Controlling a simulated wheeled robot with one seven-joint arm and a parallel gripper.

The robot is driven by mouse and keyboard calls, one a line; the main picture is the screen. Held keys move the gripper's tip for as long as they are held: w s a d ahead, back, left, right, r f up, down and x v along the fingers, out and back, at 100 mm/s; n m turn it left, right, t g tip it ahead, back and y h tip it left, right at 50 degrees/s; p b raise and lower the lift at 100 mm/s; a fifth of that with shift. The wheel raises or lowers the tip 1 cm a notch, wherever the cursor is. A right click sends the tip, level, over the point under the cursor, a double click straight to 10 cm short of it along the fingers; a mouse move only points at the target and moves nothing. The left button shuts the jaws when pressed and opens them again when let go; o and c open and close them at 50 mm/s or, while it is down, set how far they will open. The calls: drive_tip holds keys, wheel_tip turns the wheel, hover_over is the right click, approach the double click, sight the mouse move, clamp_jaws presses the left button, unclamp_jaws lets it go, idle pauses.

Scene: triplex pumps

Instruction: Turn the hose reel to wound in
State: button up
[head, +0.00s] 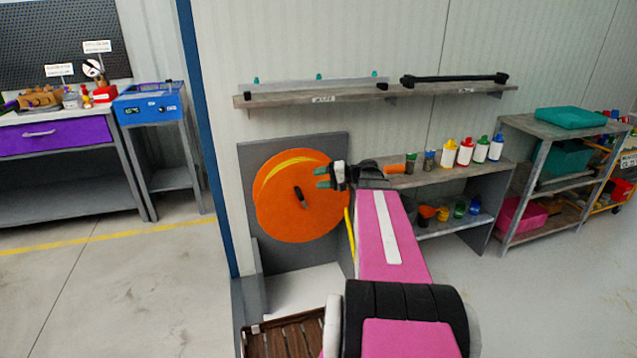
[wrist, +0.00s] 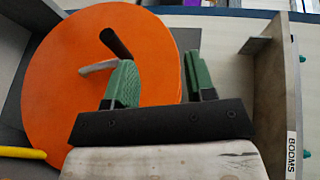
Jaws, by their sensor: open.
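The hose reel (head: 287,215) is a large orange disc on a grey upright panel, with a yellow curved strip near its top left. A short black handle (head: 300,197) sticks out of its face. My gripper (head: 322,177) is at the upper right part of the reel, with green fingertips pointing left. In the wrist view the gripper (wrist: 162,82) is open and nothing is between its fingers. The reel (wrist: 75,75) fills the left of that view. The black handle (wrist: 114,43) stands beyond and left of the fingers, apart from them. A grey bar partly shows behind the left finger.
A wall shelf (head: 420,89) runs above. A bench (head: 440,175) with several bottles stands right of the reel. A yellow hose piece (head: 349,232) hangs beside the reel. A wooden slatted crate (head: 285,337) sits below. The floor at left is clear.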

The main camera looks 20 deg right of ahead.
drive_tip(key=shift+s+d+r, duration=0.3)
drive_tip(key=shift+d+r, duration=0.1)
drive_tip(key=shift+r, duration=0.2)
drive_tip(key=shift+s+d+r, duration=0.25)
drive_tip(key=shift+d+r, duration=0.1)
drive_tip(key=shift+r, duration=0.25)
drive_tip(key=shift+s+d+r, duration=0.3)
drive_tip(key=shift+d+r, duration=0.1)
drive_tip(key=shift+r, duration=0.2)
